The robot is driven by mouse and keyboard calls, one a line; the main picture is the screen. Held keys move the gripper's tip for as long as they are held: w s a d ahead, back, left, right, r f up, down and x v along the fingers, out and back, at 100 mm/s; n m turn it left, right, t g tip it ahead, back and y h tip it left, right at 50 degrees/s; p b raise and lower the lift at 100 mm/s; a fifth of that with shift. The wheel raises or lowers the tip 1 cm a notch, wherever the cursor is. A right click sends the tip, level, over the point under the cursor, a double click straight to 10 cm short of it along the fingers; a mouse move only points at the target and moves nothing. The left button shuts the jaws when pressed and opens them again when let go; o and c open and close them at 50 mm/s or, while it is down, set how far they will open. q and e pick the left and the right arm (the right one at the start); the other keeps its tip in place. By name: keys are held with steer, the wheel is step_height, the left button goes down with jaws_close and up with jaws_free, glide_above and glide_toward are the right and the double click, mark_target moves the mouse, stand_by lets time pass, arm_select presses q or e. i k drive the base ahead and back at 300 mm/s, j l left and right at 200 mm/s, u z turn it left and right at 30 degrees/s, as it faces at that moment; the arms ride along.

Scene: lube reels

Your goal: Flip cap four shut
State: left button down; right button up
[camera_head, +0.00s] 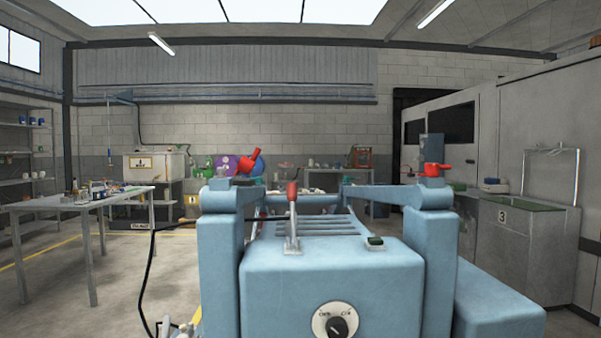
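No cap marked four can be made out in this view. A light-blue machine (290,285) fills the front centre. A red part (249,161) sits tilted up on its left post, and another red part (435,170) lies about level on its right post. I cannot tell whether either is a cap. A lever with a red grip (292,191) stands upright on top of the machine. A round dial (335,322) with a dark knob is on its front. Neither of my grippers shows.
A grey table (80,202) with small items stands at the left. A grey cabinet (530,250) marked 3 stands at the right. Shelves (20,150) line the left wall. A black cable (152,265) hangs left of the machine. Open floor lies between table and machine.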

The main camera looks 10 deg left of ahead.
mark_target(246, 164)
steer(key=i+l+u, duration=0.15)
steer(key=l+u, duration=0.3)
steer(key=i+l+u, duration=0.1)
steer(key=l+u, duration=0.2)
steer(key=u, duration=0.15)
